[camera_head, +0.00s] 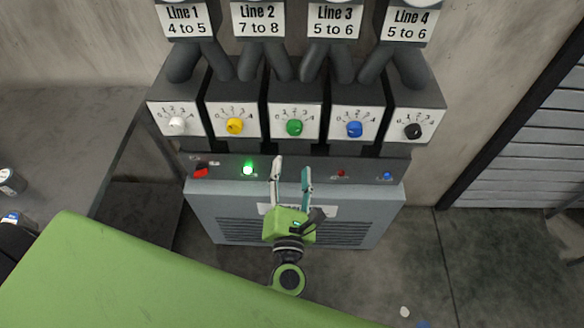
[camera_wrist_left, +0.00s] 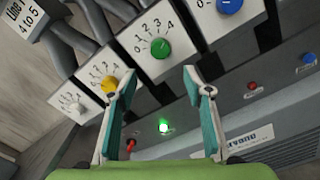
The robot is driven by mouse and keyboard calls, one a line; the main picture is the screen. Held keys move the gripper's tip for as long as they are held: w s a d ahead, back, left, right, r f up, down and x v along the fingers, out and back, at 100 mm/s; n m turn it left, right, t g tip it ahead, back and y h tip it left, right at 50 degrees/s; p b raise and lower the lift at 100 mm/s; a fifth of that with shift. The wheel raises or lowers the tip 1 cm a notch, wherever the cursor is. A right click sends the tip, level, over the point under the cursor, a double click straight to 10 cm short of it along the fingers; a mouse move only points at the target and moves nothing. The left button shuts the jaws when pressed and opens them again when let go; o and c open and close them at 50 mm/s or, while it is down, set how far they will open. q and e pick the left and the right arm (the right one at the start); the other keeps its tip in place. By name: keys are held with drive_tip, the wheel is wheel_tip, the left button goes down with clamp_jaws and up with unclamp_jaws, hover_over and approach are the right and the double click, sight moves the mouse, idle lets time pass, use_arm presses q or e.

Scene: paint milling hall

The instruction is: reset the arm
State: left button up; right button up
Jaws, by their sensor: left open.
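My left gripper (camera_head: 291,172) is open and empty in front of the machine's lower panel in the head view. Its fingers point up toward the panel, between the lit green lamp (camera_head: 248,169) and a small dark red lamp (camera_head: 341,173). In the left wrist view its two teal-padded fingers (camera_wrist_left: 160,108) stand apart, with the glowing green lamp (camera_wrist_left: 164,126) seen between them. The green knob (camera_wrist_left: 160,48) shows above the fingers. No object is between the fingers. My right gripper is not in view.
Above the panel sit a white knob (camera_head: 177,124), yellow knob (camera_head: 235,126), green knob (camera_head: 295,127), blue knob (camera_head: 354,129) and black knob (camera_head: 413,131) on dials. A red switch (camera_head: 201,170) is at the panel's left, a blue button (camera_head: 387,175) at its right.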

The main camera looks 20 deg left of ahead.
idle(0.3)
use_arm(q)
drive_tip(key=s+d+f+m+g+h, duration=0.1)
drive_tip(key=s+f+m+g+h, duration=0.15)
drive_tip(key=f+m, duration=0.7)
drive_tip(key=s+d+f+m+g+h, duration=0.2)
drive_tip(key=s+f+m+h, duration=0.3)
drive_tip(key=f, duration=0.7)
drive_tip(key=s+d+f+m+g, duration=0.1)
drive_tip(key=s+f+m+g, duration=0.15)
drive_tip(key=f+m, duration=0.65)
drive_tip(key=s+a+f+m+g, duration=0.3)
drive_tip(key=s+f, duration=0.3)
drive_tip(key=s, duration=0.3)
drive_tip(key=s+a+f+m+g+y, duration=0.1)
drive_tip(key=s+a+f+m+g, duration=0.2)
drive_tip(key=s, duration=0.7)
drive_tip(key=s+a+f+m+g+y, duration=0.1)
drive_tip(key=s+a+f+m+g, duration=0.2)
drive_tip(key=s+a+f+m, duration=0.3)
drive_tip(key=s+a+f, duration=0.1)
drive_tip(key=s+f, duration=0.3)
drive_tip(key=f, duration=0.1)
drive_tip(key=shift+a, duration=0.15)
drive_tip(key=shift+f+y, duration=0.1)
drive_tip(key=shift+y, duration=0.15)
